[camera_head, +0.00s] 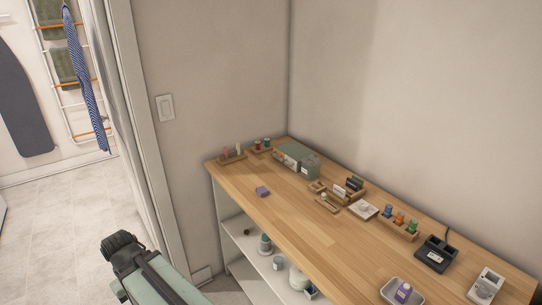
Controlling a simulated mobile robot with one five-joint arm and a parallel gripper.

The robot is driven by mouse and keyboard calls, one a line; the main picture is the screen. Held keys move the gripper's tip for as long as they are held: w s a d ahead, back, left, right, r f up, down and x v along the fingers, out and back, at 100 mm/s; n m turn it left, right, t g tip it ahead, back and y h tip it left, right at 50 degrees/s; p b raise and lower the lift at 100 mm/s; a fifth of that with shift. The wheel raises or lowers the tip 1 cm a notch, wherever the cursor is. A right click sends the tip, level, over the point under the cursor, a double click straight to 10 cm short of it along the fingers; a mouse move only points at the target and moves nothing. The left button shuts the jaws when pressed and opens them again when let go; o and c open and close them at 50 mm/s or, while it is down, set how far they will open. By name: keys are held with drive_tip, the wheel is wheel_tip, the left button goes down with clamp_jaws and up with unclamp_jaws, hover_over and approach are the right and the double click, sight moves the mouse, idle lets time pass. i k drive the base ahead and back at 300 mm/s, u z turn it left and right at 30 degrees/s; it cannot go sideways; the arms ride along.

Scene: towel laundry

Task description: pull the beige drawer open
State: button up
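I cannot make out a beige drawer for certain in the head view. A small grey-green box (306,160) stands at the back of the wooden counter, against the wall; its front is too small to read. Part of my arm, a pale green link with a black joint, shows at the lower left, beside the doorway and left of the counter. My gripper's fingers cannot be seen.
The wooden counter (310,228) holds wooden trays, a card holder (348,188), a black device (436,253) and a grey tray (403,291) with a purple bottle. A purple block (262,191) lies near its left edge. Jars stand on the white shelf (250,254) below. Floor (70,215) is clear left.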

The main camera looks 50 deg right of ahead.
sight(279, 155)
drive_tip(key=u, duration=0.05)
drive_tip(key=i, duration=0.85)
